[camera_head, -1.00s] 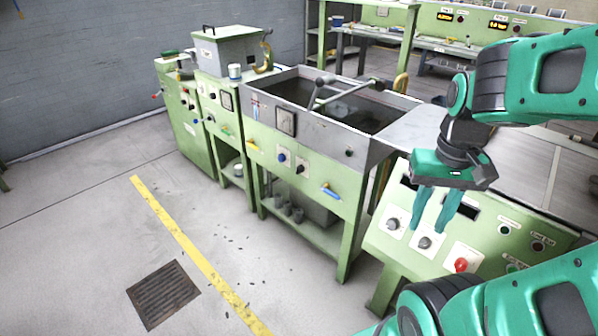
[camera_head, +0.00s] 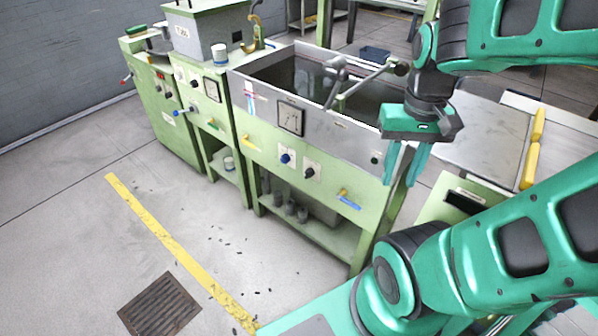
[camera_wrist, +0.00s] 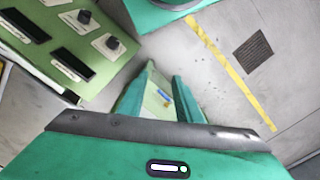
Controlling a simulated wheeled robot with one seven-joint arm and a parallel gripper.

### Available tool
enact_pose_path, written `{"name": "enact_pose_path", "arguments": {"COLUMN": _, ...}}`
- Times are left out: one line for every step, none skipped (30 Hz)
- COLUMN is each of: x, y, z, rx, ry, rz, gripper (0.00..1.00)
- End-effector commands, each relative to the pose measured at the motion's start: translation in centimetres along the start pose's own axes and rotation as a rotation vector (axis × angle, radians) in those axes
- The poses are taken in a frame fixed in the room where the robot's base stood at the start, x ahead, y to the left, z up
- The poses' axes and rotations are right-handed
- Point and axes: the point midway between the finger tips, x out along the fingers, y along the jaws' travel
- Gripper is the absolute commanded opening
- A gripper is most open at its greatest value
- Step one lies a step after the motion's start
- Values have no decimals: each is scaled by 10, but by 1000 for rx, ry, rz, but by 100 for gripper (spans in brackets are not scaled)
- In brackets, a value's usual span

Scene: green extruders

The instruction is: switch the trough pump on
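The trough (camera_head: 262,80) is a grey metal basin on a green stand. Its front panel (camera_head: 262,148) carries a white gauge (camera_head: 290,118), a blue knob (camera_head: 285,158), a black knob (camera_head: 308,172), a small dark round fitting (camera_head: 376,158) near the right end and a yellow lever (camera_head: 344,193) with a blue label. I cannot read which control is the pump's. My gripper (camera_head: 401,180) is open and empty, fingers down, near the right end of the trough. In the wrist view a blue label (camera_wrist: 164,96) shows between the fingers.
A green console (camera_wrist: 62,62) with displays and black knobs stands to the trough's right, mostly hidden by my arm in the head view. Green cabinets (camera_head: 172,120) stand left of the trough.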

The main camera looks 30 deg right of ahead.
Motion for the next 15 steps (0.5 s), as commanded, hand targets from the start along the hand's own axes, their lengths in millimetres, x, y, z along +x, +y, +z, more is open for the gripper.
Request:
{"name": "enact_pose_path", "arguments": {"x": 0, "y": 0, "z": 0, "rx": 0, "ry": 0, "rz": 0, "gripper": 31}}
{"name": "enact_pose_path", "arguments": {"x": 0, "y": 0, "z": 0, "rx": 0, "ry": 0, "rz": 0, "gripper": 31}}
{"name": "enact_pose_path", "arguments": {"x": 0, "y": 0, "z": 0, "rx": 0, "ry": 0, "rz": 0, "gripper": 31}}
{"name": "enact_pose_path", "arguments": {"x": 0, "y": 0, "z": 0, "rx": 0, "ry": 0, "rz": 0, "gripper": 31}}
{"name": "enact_pose_path", "arguments": {"x": 0, "y": 0, "z": 0, "rx": 0, "ry": 0, "rz": 0, "gripper": 31}}
{"name": "enact_pose_path", "arguments": {"x": 0, "y": 0, "z": 0, "rx": 0, "ry": 0, "rz": 0, "gripper": 31}}
{"name": "enact_pose_path", "arguments": {"x": 0, "y": 0, "z": 0, "rx": 0, "ry": 0, "rz": 0, "gripper": 31}}
{"name": "enact_pose_path", "arguments": {"x": 0, "y": 0, "z": 0, "rx": 0, "ry": 0, "rz": 0, "gripper": 31}}
{"name": "enact_pose_path", "arguments": {"x": 0, "y": 0, "z": 0, "rx": 0, "ry": 0, "rz": 0, "gripper": 36}}
{"name": "enact_pose_path", "arguments": {"x": 0, "y": 0, "z": 0, "rx": 0, "ry": 0, "rz": 0, "gripper": 43}}
{"name": "enact_pose_path", "arguments": {"x": -2, "y": 3, "z": 5, "rx": -3, "ry": 4, "rz": -2, "gripper": 44}}
{"name": "enact_pose_path", "arguments": {"x": -4, "y": 6, "z": 9, "rx": -7, "ry": 9, "rz": -4, "gripper": 44}}
{"name": "enact_pose_path", "arguments": {"x": -4, "y": 6, "z": 8, "rx": -11, "ry": 6, "rz": 0, "gripper": 44}}
{"name": "enact_pose_path", "arguments": {"x": -3, "y": 6, "z": 6, "rx": -17, "ry": 3, "rz": 5, "gripper": 44}}
{"name": "enact_pose_path", "arguments": {"x": -2, "y": 5, "z": 2, "rx": -30, "ry": -4, "rz": 14, "gripper": 44}}
